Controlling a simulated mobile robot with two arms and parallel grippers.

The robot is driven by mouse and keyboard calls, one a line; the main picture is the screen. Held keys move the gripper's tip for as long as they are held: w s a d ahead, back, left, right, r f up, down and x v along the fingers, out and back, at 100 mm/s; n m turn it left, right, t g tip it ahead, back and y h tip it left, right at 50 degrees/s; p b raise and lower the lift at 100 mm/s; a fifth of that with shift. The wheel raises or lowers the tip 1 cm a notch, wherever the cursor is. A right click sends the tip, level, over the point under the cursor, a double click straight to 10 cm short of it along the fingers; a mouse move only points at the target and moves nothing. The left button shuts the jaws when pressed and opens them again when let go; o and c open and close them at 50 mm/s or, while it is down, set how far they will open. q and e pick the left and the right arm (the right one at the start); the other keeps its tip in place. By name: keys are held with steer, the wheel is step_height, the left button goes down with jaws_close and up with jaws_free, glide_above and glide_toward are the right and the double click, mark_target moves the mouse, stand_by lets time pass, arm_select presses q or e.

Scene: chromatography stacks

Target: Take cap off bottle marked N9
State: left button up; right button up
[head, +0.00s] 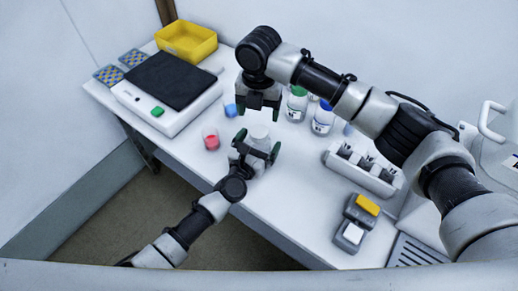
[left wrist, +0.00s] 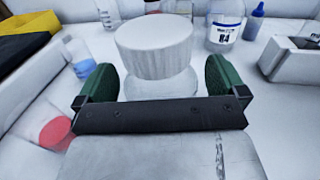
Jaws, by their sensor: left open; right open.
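A clear bottle with a wide white ribbed cap (left wrist: 155,48) stands upright in front of my left gripper (left wrist: 161,80). Its cap also shows in the head view (head: 260,132). No N9 marking on it is readable. My left gripper's green fingers are open, one on each side of the bottle below the cap; I cannot tell whether they touch it. My right gripper (head: 259,102) is open and empty, above the table just behind this bottle. A bottle with a readable "4" on its label (left wrist: 224,32) stands further back right in the left wrist view.
Green-capped (head: 297,103) and blue-capped (head: 322,118) bottles stand right of my right gripper. A balance (head: 165,90), yellow bin (head: 186,42) and white rack (head: 360,168) flank the area.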

mark_target(259, 131)
arm_select(q)
steer(key=c, duration=1.7)
arm_select(e)
steer(key=shift+m, duration=0.3)
arm_select(q)
steer(key=shift+c, duration=0.2)
arm_select(e)
steer(key=m, duration=0.4)
steer(key=shift+m, duration=0.4)
steer(key=m, duration=0.4)
steer(key=shift+m, duration=0.3)
steer(key=m, duration=0.4)
steer(key=shift+m, duration=0.3)
steer(key=m, duration=1.5)
steer(key=shift+m, duration=0.4)
steer(key=m, duration=0.9)
steer(key=shift+m, duration=0.4)
steer(key=shift+f, duration=4)
